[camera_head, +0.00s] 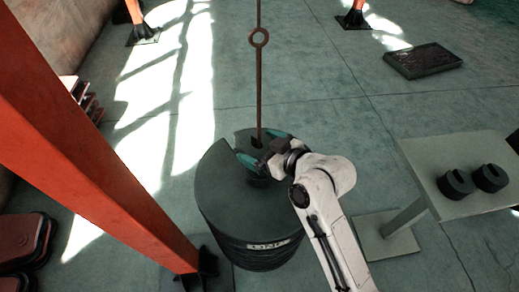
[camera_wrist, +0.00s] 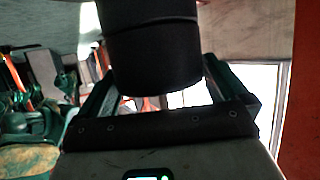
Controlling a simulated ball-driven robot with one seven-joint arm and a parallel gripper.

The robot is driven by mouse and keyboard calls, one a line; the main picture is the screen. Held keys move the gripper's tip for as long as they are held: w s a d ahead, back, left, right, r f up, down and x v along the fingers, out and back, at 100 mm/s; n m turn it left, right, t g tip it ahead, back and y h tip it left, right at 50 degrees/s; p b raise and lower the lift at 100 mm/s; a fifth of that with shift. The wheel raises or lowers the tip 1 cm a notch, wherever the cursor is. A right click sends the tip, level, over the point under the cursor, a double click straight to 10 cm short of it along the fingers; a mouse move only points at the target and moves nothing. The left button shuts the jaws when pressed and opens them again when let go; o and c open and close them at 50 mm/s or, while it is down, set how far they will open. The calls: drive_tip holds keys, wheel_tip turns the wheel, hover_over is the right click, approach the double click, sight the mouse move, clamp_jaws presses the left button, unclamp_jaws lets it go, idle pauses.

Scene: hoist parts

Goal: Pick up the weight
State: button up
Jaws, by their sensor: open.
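A large dark, slotted drum-like weight stack (camera_head: 222,200) stands on the floor, with a pale label on its side. A rusty rod (camera_head: 259,95) with a ring comes down to its top. My gripper (camera_head: 261,147) is at the rod's foot, over the stack, with a green finger to either side. In the wrist view a small dark cylindrical weight (camera_wrist: 152,55) stands between the open fingers of my gripper (camera_wrist: 160,85); I cannot tell whether they touch it. In the head view my gripper and wrist partly hide this spot.
Two small dark slotted weights (camera_head: 455,184) stand on a grey table (camera_head: 430,160) at the right. An orange post (camera_head: 100,140) slants across the left side. A dark flat slab (camera_head: 423,60) lies at the upper right. The floor behind the stack is clear.

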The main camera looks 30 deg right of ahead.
drive_tip(key=shift+w+a+f, duration=0.1)
drive_tip(key=shift+w+f, duration=0.05)
drive_tip(key=shift+w, duration=0.1)
drive_tip(key=shift+c, duration=0.3)
drive_tip(key=c, duration=1.5)
drive_tip(key=shift+r, duration=0.35)
drive_tip(key=shift+c, duration=0.5)
